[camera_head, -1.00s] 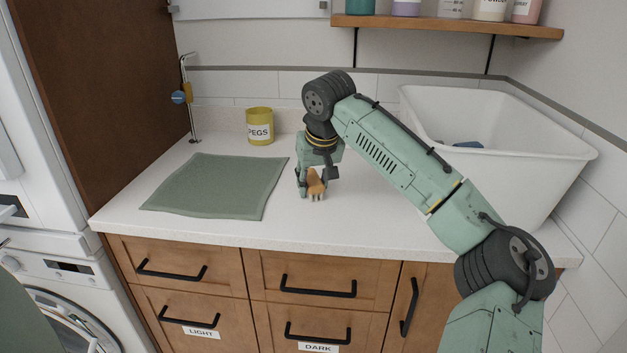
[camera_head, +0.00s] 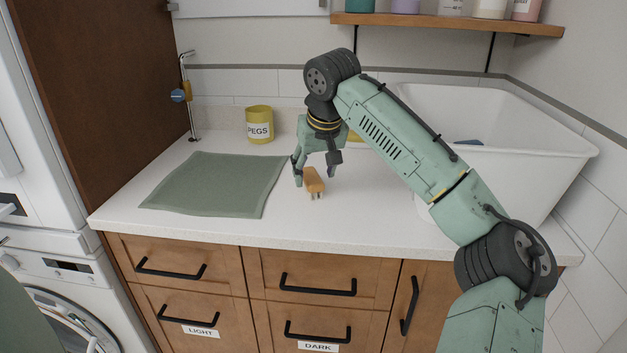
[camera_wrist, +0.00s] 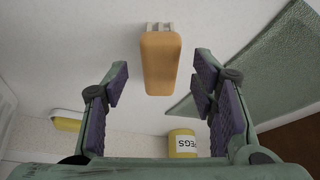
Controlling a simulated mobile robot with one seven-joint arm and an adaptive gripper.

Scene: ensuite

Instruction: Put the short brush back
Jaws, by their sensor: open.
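The short brush (camera_head: 314,182) has an orange-brown block body and pale bristle tufts. It is on the white counter, with its bristle end toward the front edge. In the wrist view the brush (camera_wrist: 160,65) is centred ahead of the fingers, bristles at the far end. My gripper (camera_head: 315,171) is just above and behind the brush. Its fingers (camera_wrist: 161,85) are spread wide, one on each side of the brush's near end, with clear gaps. Nothing is held.
A yellow PEGS pot (camera_head: 260,125) stands at the back. A green cloth (camera_head: 215,185) lies left of the brush. A white tub (camera_head: 540,165) fills the right side. A yellow object (camera_head: 354,136) is partly hidden behind my arm. The counter front is clear.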

